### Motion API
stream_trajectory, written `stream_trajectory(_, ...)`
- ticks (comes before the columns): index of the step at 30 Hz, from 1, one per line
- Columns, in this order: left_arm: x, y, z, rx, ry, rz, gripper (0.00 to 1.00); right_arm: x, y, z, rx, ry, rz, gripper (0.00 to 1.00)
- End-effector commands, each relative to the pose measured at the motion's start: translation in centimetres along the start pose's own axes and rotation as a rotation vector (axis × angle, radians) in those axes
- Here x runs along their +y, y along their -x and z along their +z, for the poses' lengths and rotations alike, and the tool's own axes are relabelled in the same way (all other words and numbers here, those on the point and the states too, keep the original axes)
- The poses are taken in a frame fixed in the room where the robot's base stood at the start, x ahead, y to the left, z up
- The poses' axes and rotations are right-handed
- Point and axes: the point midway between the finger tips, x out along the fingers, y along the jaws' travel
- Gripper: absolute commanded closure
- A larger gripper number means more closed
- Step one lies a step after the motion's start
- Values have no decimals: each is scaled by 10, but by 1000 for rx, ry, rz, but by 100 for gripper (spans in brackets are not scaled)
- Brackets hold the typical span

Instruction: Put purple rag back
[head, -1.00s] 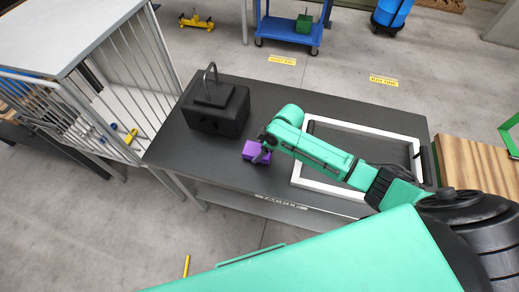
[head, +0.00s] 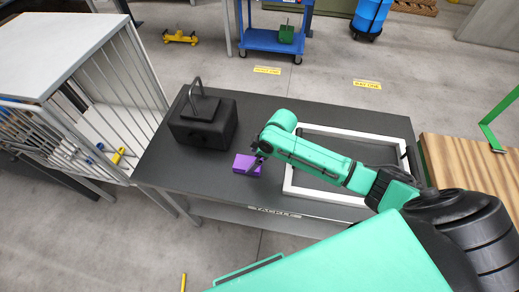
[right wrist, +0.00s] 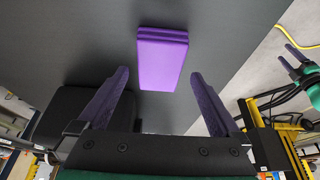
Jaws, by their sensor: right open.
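The purple rag (head: 245,164) is a folded block lying on the dark table (head: 330,113), near its front edge. It also shows in the right wrist view (right wrist: 162,58), ahead of the fingertips and roughly between their lines. My right gripper (head: 258,158) is close beside the rag in the head view, and the arm partly covers that spot. In the right wrist view my right gripper (right wrist: 160,75) is open, with nothing between its two dark purple fingers.
A black box with a handle (head: 203,122) stands on the table left of the rag. A white frame (head: 290,180) lies on the table to the right. A barred cage (head: 125,70) adjoins the left end.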

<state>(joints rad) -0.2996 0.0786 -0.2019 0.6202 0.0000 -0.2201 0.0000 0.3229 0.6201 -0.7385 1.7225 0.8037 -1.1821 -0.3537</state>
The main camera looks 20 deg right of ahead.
Motion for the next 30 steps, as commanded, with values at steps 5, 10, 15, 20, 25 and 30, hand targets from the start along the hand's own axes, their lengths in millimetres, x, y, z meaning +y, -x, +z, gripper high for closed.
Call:
stream_trajectory(5, 0, -4, 0, 0, 0, 0, 36, 2, 48, 1, 0, 0, 4, 0)
stream_trajectory(10, 0, -6, 0, 0, 1, 0, 36, 1, 79, 0, 1, -1, 2, 0)
stream_trajectory(15, 0, -6, 0, 0, 1, -1, 36, 0, 87, 0, -1, -1, 0, 0)
stream_trajectory(20, -1, -6, 0, 0, 2, -1, 36, 0, 86, 0, 0, -1, 0, 0)
stream_trajectory(25, -1, -6, 1, 0, 2, -1, 36, 0, 86, 0, 0, -1, 0, 0)
stream_trajectory(30, -1, -6, 0, 2, 2, -2, 36, 0, 86, 0, 0, -1, 0, 0)
